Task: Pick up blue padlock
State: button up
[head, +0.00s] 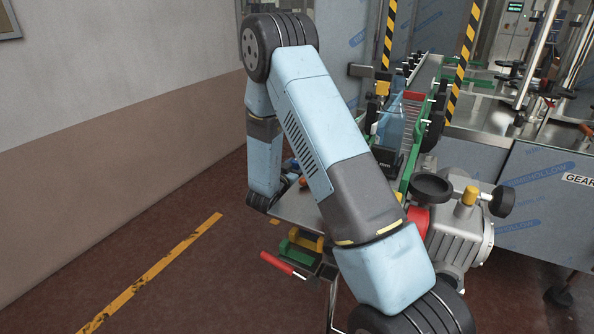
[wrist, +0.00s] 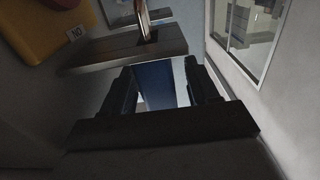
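A dark blue block (wrist: 156,86), which looks like the body of the blue padlock, shows in the wrist view between the two dark fingers of my gripper (wrist: 165,88). A pale gap shows between it and the right finger; the left finger is close beside it, and I cannot tell if they touch. A shiny metal piece (wrist: 144,22) stands beyond a grey ledge (wrist: 125,50); I cannot tell if it belongs to the padlock. In the head view my arm reaches up and down to the table's left end, and I cannot make out the padlock there.
A yellow box (wrist: 38,32) with a "NO" label is at the wrist view's upper left. In the head view, a grey table (head: 298,210) lies under my arm, with an orange item (head: 303,182) on it. A conveyor (head: 425,80) and motor (head: 460,235) stand right; floor is clear left.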

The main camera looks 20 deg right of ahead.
jog(key=c, duration=1.1)
jog(key=shift+o, duration=0.2)
